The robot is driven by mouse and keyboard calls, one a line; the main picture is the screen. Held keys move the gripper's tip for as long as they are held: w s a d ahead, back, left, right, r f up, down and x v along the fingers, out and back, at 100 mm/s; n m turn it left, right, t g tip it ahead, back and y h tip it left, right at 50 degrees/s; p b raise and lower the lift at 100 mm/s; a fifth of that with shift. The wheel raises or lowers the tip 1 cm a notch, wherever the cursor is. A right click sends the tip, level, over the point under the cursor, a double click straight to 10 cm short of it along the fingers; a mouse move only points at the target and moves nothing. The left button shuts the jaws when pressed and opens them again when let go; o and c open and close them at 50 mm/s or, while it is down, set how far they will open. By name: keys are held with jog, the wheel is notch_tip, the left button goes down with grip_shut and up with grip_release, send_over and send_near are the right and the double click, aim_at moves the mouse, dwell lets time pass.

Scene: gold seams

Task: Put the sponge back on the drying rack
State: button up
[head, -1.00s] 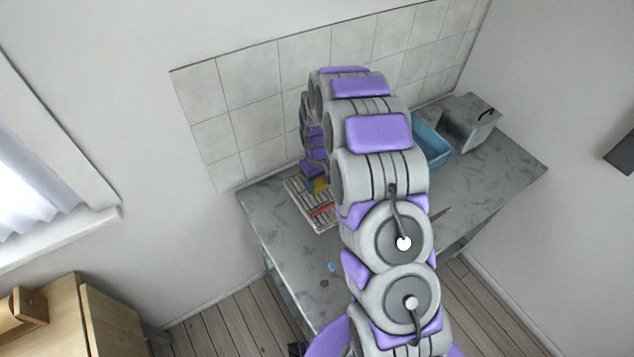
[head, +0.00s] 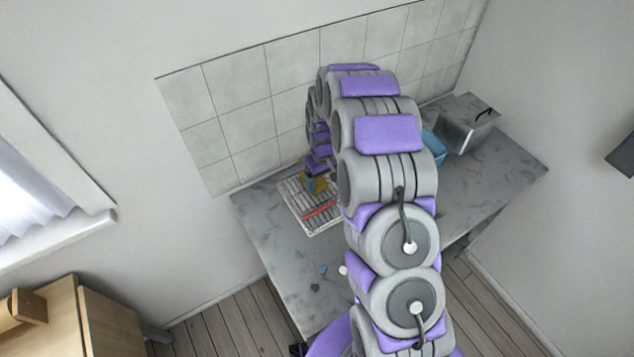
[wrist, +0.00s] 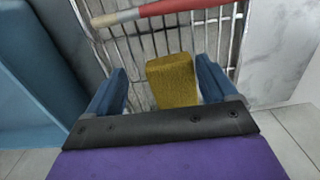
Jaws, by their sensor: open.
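The yellow sponge (wrist: 172,82) is on the drying rack (wrist: 215,45) in the wrist view, between the two blue fingers of my gripper (wrist: 170,88). Gaps show on both sides of the sponge, so my gripper is open around it and not pressing on it. In the head view the rack (head: 298,198) lies on the grey counter near the tiled wall. My gripper (head: 317,188) is over the rack's far part there, with the sponge (head: 322,183) partly hidden beside it.
A red and pale handle (wrist: 150,12) lies across the rack. A blue basin (head: 435,147) and a grey metal box (head: 467,124) stand on the counter to the right, the basin partly behind my arm. Small blue and white bits (head: 323,270) lie near the front. The counter's left part is clear.

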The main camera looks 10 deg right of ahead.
notch_tip(320, 180, up, 4)
jog(key=shift+w+d+f+p, duration=0.1)
jog(key=shift+w+f+p, duration=0.05)
jog(key=shift+f+p, duration=0.15)
jog(key=a+r+p, duration=0.1)
jog(key=a+r, duration=0.3)
jog(key=r, duration=0.2)
jog(key=s+r+m, duration=0.1)
jog(key=s+r, duration=1.3)
jog(key=s, duration=0.2)
jog(key=s+d+r+m, duration=0.1)
jog(key=s, duration=1.1)
jog(key=s+d+r+m+g, duration=0.1)
jog(key=s+r, duration=0.1)
jog(key=s, duration=1)
jog(key=shift+d+r+m, duration=0.15)
jog(key=shift+r+m, duration=0.05)
jog(key=shift+m, duration=0.1)
jog(key=shift+a, duration=0.35)
